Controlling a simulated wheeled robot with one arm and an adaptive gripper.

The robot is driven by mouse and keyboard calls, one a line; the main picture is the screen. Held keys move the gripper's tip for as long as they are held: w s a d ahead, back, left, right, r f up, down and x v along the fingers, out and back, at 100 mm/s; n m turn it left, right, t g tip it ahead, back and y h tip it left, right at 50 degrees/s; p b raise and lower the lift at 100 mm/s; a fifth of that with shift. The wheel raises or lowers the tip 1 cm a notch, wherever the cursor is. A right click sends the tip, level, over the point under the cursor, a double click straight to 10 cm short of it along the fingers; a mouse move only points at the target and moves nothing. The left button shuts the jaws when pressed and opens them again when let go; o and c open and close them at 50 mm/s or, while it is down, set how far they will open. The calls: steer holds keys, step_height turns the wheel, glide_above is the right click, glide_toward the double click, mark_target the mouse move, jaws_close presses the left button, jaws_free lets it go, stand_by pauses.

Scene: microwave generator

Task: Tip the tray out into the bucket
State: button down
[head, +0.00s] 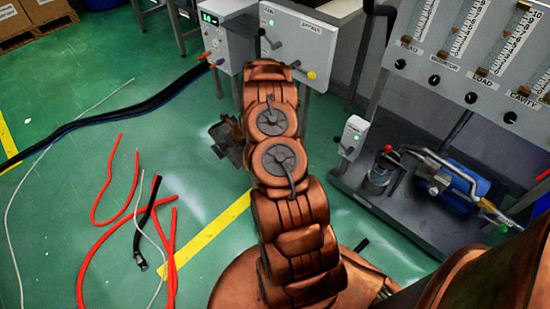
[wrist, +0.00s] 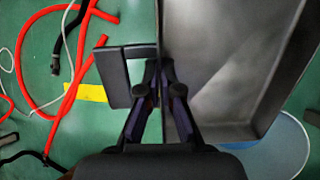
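The grey tray (wrist: 225,60) fills the upper right of the wrist view. It is shallow, with raised walls, and its visible inside looks bare. A flat dark handle (wrist: 112,78) sticks out from its left side. My gripper (wrist: 157,72) has its two fingers close together at the handle, one on each side of the tray's edge, and looks shut on it. The bucket (wrist: 303,150) shows only as a pale blue rim and inside at the lower right, partly under the tray.
Red hoses (head: 105,190) and a short black hose (head: 146,225) lie on the green floor at left. A grey control box (head: 225,35) stands ahead. A panel with gauges (head: 470,60) and a bench with a blue pump (head: 455,180) stand at right.

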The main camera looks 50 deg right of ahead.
steer(key=shift+w+a+p, duration=0.15)
steer(key=shift+w+p, duration=0.15)
steer(key=shift+p, duration=0.85)
steer(key=f+p, duration=0.1)
steer(key=w+a+f+g+p, duration=0.1)
steer(key=p, duration=0.1)
steer(key=g+h+p, duration=0.1)
steer(key=p, duration=0.1)
steer(key=shift+w+a+f, duration=0.3)
steer(key=shift+w+f, duration=0.1)
steer(key=shift+w+a+f+g, duration=0.1)
steer(key=shift+w+f+g, duration=0.1)
steer(key=shift+w+g, duration=0.1)
steer(key=shift+w+a+f+g+h, duration=0.2)
steer(key=shift+w+g+h, duration=0.1)
steer(key=shift+w, duration=0.1)
steer(key=shift+w, duration=0.1)
